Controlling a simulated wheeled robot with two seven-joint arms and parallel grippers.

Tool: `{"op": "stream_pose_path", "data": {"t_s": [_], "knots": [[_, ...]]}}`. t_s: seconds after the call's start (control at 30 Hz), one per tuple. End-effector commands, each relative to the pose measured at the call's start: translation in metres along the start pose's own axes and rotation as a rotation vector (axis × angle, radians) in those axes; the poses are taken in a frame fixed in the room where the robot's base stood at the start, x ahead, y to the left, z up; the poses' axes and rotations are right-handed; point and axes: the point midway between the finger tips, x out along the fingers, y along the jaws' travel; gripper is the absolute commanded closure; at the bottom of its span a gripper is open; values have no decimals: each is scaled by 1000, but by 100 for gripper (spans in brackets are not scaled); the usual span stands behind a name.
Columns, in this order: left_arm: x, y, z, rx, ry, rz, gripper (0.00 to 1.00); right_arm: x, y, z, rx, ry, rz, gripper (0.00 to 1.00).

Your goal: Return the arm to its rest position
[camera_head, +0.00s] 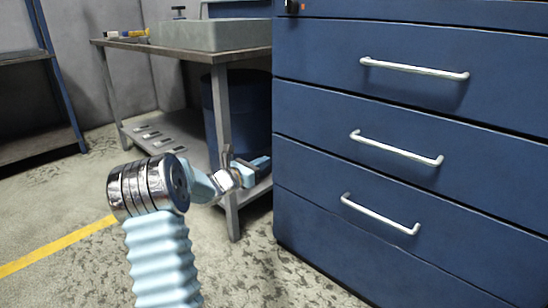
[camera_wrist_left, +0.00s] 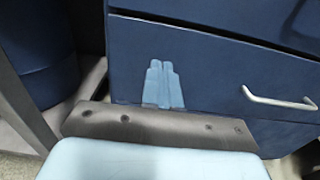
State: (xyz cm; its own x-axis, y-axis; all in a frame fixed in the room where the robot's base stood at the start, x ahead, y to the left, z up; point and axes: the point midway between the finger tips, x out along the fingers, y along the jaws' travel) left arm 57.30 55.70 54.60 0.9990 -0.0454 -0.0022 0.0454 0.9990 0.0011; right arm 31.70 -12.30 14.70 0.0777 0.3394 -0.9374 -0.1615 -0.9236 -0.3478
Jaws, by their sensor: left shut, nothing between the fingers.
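My left arm (camera_head: 160,255) rises from the bottom of the head view, with a light blue ribbed sleeve and a shiny metal joint. Its far end reaches right, where my left gripper (camera_head: 258,165) is small and partly hidden, in front of the table's leg and beside the blue drawer cabinet (camera_head: 320,175). In the left wrist view the two light blue fingers of my left gripper (camera_wrist_left: 160,65) are side by side and shut, with nothing held. They show against the cabinet's blue front. My right gripper is in neither view.
The cabinet has several drawers with silver bar handles (camera_head: 380,213). A metal table (camera_head: 180,47) with a grey basin (camera_head: 215,35) stands behind my arm. Under it are a dark blue bin (camera_head: 255,110) and a lower shelf with small pieces. Floor is clear at the left.

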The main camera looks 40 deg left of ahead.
Motion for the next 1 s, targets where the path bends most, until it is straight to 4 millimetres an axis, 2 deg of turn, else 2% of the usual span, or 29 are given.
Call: {"op": "stream_pose_path", "data": {"t_s": [0.1,0.2,0.47,0.57,0.67,0.77,0.8,0.87,0.9,0.97,1.0], "knots": [[-15,0,0,0,1,0,100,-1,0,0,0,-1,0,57],[-21,0,0,0,0,0,100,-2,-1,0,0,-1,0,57],[-23,-1,-1,1,3,-3,100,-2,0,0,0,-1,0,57],[-18,-12,-16,8,43,-30,100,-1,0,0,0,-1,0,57],[-11,-43,-56,42,153,-107,100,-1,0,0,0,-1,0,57],[-8,-94,-117,116,319,-244,100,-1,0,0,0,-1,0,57],[-12,-118,-143,161,391,-314,100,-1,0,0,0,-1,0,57],[-21,-154,-182,240,494,-428,100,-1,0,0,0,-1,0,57],[-30,-178,-207,302,557,-512,100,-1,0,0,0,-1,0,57],[-47,-213,-243,410,642,-648,100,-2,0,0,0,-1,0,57],[-62,-236,-266,495,692,-749,100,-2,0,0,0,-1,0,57]]}}
